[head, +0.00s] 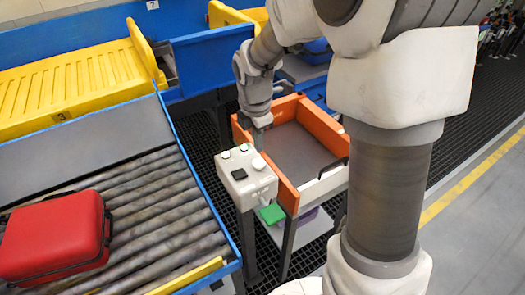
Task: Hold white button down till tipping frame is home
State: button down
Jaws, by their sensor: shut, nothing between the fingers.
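A grey-white control box (246,186) stands on a post at the middle of the head view. My gripper (259,141) points down just behind the box and looks shut and empty. I cannot tell whether it touches a button. An orange-sided frame (284,178) with a grey floor sits right of the box; it may be the tipping frame, and its exact tilt is unclear.
A red case (52,238) lies on the roller conveyor (165,225) at left. Yellow chutes (75,95) and blue panels (212,60) stand behind. A green item (272,213) lies low under the orange frame. My arm hides part of the right side.

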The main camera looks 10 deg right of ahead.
notch_tip(320, 180, up, 7)
jog(key=shift+s+a, duration=0.3)
jog(key=shift+a, duration=0.1)
jog(key=shift+r, duration=0.1)
jog(key=s+d+r+m+t, duration=0.1)
jog(key=s+r+m+t, duration=0.1)
jog(key=s+m, duration=0.8)
jog(key=s+d+r+m+t, duration=0.2)
jog(key=s+r+m, duration=0.3)
jog(key=s+m, duration=0.5)
jog(key=shift+d+m+y, duration=0.25)
jog(key=shift+m+y, duration=0.05)
jog(key=shift+m, duration=0.5)
dwell(0.4)
